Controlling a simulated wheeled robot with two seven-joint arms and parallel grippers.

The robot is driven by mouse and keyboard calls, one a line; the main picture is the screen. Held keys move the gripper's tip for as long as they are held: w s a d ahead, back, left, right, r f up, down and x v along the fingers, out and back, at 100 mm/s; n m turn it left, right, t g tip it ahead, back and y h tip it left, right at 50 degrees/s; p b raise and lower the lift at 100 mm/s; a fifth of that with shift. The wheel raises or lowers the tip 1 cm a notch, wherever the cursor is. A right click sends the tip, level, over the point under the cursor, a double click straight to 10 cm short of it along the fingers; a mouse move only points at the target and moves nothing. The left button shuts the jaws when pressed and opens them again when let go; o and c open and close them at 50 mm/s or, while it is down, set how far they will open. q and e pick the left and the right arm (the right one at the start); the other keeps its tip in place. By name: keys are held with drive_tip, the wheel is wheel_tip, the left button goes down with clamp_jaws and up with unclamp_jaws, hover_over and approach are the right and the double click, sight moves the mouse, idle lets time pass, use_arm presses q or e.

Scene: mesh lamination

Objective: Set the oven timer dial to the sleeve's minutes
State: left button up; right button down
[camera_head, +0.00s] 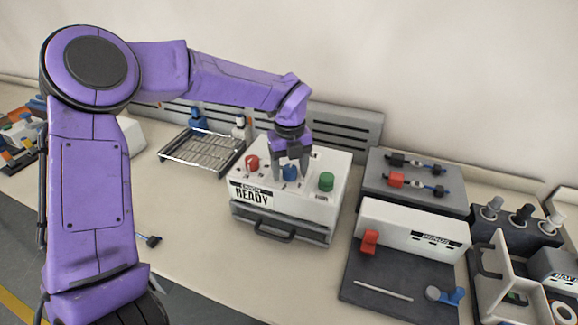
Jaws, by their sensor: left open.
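The oven (335,205) is a white box with a dark drawer front and handle, and the word READY on its face. Its sloped top carries a red knob (252,162), a blue knob (290,173) and a green button or knob (326,181). My left gripper (291,172) points down over the oven with its fingers open, one on each side of the blue knob. I cannot tell whether the fingers touch it. Dial markings are too small to read. No sleeve can be made out. My right gripper is out of view.
A wire rack tray (203,150) stands left of the oven. On the right are a white bender unit (415,228) on a dark base and a grey tool board (418,181). A dark small tool (150,240) lies at the front left. The bench in front of the oven is clear.

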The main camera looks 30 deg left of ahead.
use_arm(q)
drive_tip(key=shift+w, duration=0.15)
drive_tip(key=c, duration=0.9)
drive_tip(key=shift+a, duration=0.15)
drive_tip(key=shift+c, duration=0.8)
drive_tip(key=shift+m, duration=0.3)
drive_tip(key=m+p, duration=0.3)
drive_tip(key=m, duration=0.2)
drive_tip(key=shift+r+m, duration=0.15)
drive_tip(key=shift+m, duration=0.15)
drive_tip(key=m+p, duration=0.3)
drive_tip(key=shift+m, duration=0.4)
drive_tip(key=shift+m+p, duration=0.5)
drive_tip(key=shift+m, duration=0.3)
drive_tip(key=shift+f, duration=0.25)
